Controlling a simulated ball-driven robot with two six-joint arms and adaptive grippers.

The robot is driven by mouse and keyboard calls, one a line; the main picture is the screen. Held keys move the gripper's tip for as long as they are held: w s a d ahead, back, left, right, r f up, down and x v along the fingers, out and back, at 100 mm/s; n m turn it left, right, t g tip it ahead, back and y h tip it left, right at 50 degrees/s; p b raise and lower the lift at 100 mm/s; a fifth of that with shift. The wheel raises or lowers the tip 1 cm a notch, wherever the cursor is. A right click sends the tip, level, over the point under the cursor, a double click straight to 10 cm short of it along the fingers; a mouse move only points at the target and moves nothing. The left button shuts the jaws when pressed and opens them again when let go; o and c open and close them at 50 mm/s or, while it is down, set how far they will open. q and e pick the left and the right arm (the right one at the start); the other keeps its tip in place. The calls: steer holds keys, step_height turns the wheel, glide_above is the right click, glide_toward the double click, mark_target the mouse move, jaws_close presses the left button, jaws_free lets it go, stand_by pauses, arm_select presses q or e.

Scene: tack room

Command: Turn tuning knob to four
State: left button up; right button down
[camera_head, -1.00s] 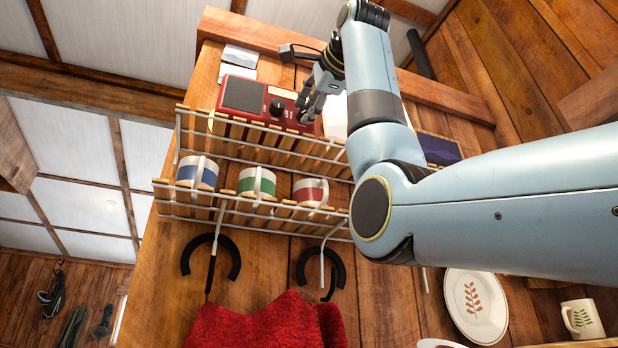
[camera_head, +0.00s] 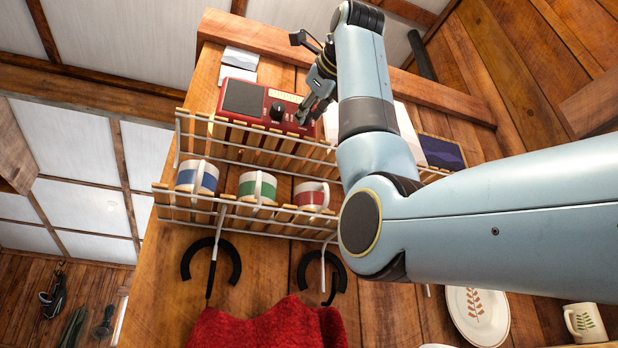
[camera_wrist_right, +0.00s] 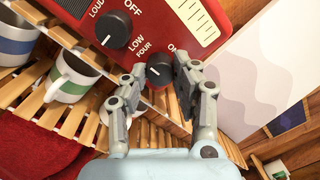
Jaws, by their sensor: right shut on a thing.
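The red radio (camera_head: 251,118) stands on the upper wire shelf. It has a dark speaker, a pale dial strip and a dark left knob (camera_head: 277,110). In the right wrist view the tuning knob (camera_wrist_right: 159,71) is black and round, with the words FOUR and partly hidden ON beside it. My right gripper (camera_head: 305,115) is at the right end of the radio's face and hides this knob in the head view. In the wrist view its two fingers (camera_wrist_right: 155,87) are closed around the knob. The knob's exact pointer direction is hard to tell. My left gripper is out of view.
The left knob (camera_wrist_right: 117,29) with OFF, LOW and LOUD is close by in the wrist view. Blue, green and red banded mugs (camera_head: 257,187) stand on the lower shelf. A pale card (camera_wrist_right: 230,85) is right of the radio. A red cloth (camera_head: 262,326) hangs below.

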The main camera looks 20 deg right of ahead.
steer(key=shift+m, duration=0.5)
steer(key=c, duration=1)
jaws_free()
steer(key=shift+w, duration=0.1)
steer(key=s, duration=0.8)
steer(key=s+f, duration=0.1)
steer(key=s, duration=0.3)
steer(key=shift+d, duration=0.2)
